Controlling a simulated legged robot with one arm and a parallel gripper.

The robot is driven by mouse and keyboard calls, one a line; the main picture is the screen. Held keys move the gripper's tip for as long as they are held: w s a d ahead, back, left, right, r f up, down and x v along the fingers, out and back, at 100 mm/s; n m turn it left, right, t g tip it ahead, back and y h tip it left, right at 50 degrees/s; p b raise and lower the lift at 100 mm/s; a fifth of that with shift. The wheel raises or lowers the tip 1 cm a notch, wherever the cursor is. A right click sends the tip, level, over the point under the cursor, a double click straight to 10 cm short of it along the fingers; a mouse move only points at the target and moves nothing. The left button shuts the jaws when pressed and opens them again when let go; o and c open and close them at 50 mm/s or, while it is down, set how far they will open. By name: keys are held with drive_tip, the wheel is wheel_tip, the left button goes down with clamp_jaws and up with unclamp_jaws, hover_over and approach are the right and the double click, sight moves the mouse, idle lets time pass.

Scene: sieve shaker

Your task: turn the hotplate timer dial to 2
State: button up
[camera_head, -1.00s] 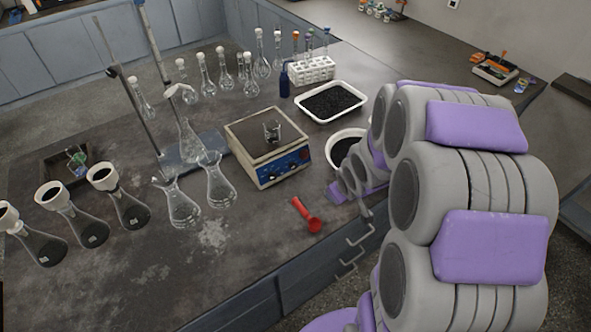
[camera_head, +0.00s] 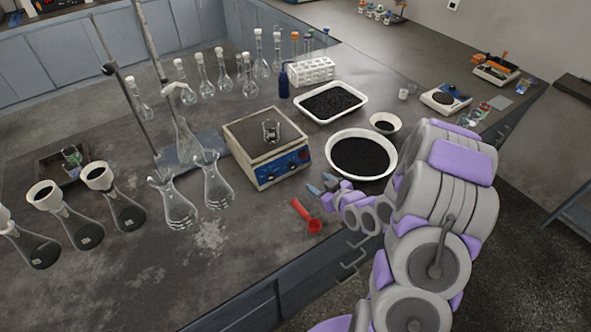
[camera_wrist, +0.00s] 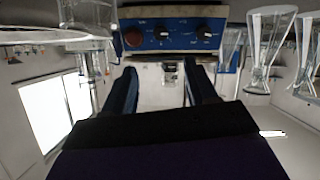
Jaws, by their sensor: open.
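The hotplate (camera_head: 262,155) stands on the bench with a small glass beaker (camera_head: 271,130) on its dark top. Its blue front panel (camera_head: 288,166) faces my arm. In the wrist view the panel (camera_wrist: 175,42) shows a left dial (camera_wrist: 133,37), a middle dial (camera_wrist: 162,31) and a right dial (camera_wrist: 204,31). The markings are too small to read, so I cannot tell which dial is the timer. My gripper (camera_head: 323,186) is open and empty in front of the panel, apart from it. In the wrist view its two fingers (camera_wrist: 161,82) point toward the panel, below the dials.
A red scoop (camera_head: 306,216) lies near my gripper. A white bowl of black grains (camera_head: 362,134) stands close to my arm, and a white tray (camera_head: 364,98) lies behind. Glass flasks (camera_head: 216,188) stand left of the hotplate.

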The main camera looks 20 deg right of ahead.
sight(294, 167)
drive_tip(key=b+x, duration=0.3)
drive_tip(key=x, duration=1.2)
drive_tip(key=shift+w+a+f, duration=0.1)
drive_tip(key=shift+w+f, duration=0.1)
drive_tip(key=shift+w, duration=0.15)
drive_tip(key=c, duration=1.1)
